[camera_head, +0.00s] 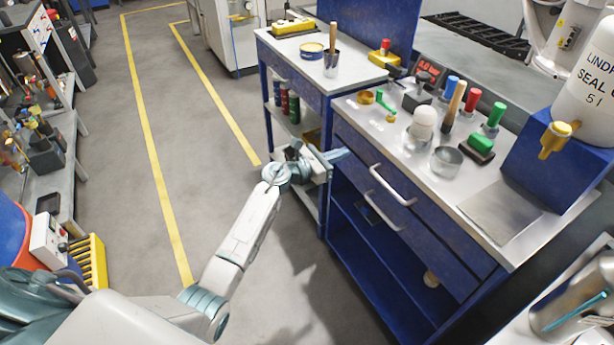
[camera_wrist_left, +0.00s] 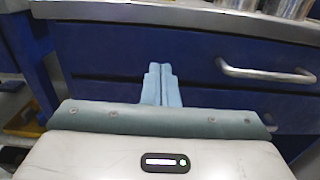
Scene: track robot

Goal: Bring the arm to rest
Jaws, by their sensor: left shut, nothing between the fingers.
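My left arm (camera_head: 244,230) comes in from the lower left of the head view and reaches out over the floor. My left gripper (camera_head: 340,155) is at its far end, in front of the blue workbench's upper drawer (camera_head: 360,150). In the left wrist view its two pale blue fingers (camera_wrist_left: 160,84) are together with nothing between them. They point at the blue drawer front (camera_wrist_left: 110,45); whether they touch it I cannot tell. My right gripper is in neither view.
The blue workbench has a grey top (camera_head: 445,170) with bottles, a metal cup (camera_head: 446,160) and a flat plate (camera_head: 500,211). A drawer handle (camera_head: 392,186) sticks out, right of the fingers in the wrist view. A shelf (camera_head: 50,180) stands left; the floor (camera_head: 200,150) between is clear.

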